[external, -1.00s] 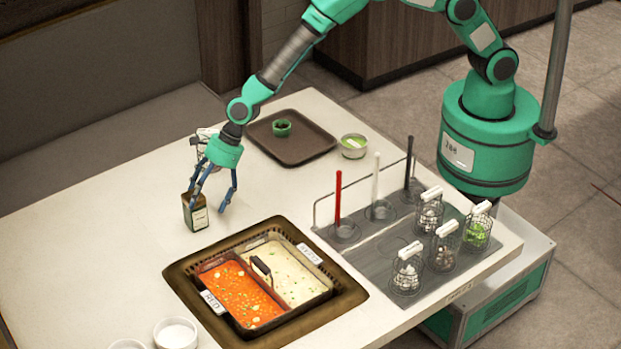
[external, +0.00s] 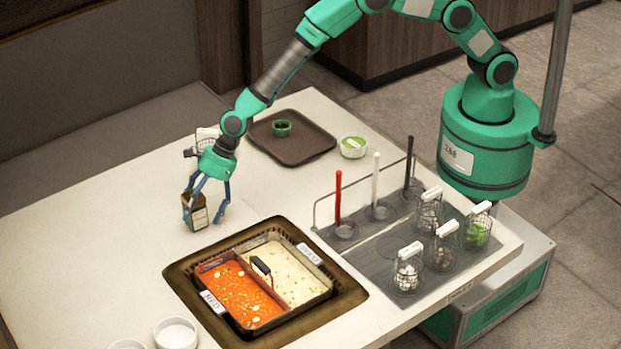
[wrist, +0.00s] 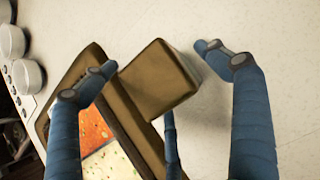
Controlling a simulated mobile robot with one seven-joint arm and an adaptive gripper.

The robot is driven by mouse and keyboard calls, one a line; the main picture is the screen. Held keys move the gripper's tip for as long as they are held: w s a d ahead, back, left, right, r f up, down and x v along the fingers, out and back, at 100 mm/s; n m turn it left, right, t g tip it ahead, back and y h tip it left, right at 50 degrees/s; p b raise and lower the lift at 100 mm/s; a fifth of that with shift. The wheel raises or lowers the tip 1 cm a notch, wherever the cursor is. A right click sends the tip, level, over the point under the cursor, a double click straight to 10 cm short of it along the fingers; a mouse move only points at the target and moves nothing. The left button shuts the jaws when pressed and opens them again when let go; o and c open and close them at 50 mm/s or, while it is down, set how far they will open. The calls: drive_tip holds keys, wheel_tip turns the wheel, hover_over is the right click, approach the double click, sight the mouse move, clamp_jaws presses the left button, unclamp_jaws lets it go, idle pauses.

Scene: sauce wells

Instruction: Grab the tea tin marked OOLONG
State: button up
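The tea tin (external: 195,213) stands upright on the white table, left of the soup pot. It is dark brown with a pale label whose lettering is too small to read. In the wrist view its brown top and sides (wrist: 160,78) show between the fingers, with no label visible. My gripper (external: 204,211) points down over the tin with its blue fingers spread. In the wrist view my gripper (wrist: 156,59) is open, with a fingertip on either side of the tin. A gap shows at the right finger; contact at the left one is unclear.
A divided pot (external: 276,321) of red and pale soup is set in the table close by. White bowls (external: 176,333) stand at the front. A brown tray (external: 305,147) with a green cup lies behind. Wire baskets and ladles stand at right. The table left of the tin is clear.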

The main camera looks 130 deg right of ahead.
drive_tip(key=c, duration=1.3)
drive_tip(key=shift+r, duration=0.15)
drive_tip(key=shift+c, duration=0.2)
wheel_tip(320, 180, up, 3)
drive_tip(key=shift+r+p, duration=0.15)
drive_tip(key=shift+p, duration=0.8)
drive_tip(key=s+a, duration=0.2)
drive_tip(key=s, duration=0.5)
drive_tip(key=s+a+r+b, duration=0.1)
drive_tip(key=s, duration=0.7)
drive_tip(key=shift+s+a+r, duration=0.2)
drive_tip(key=shift+s+a, duration=0.1)
drive_tip(key=shift+a, duration=0.05)
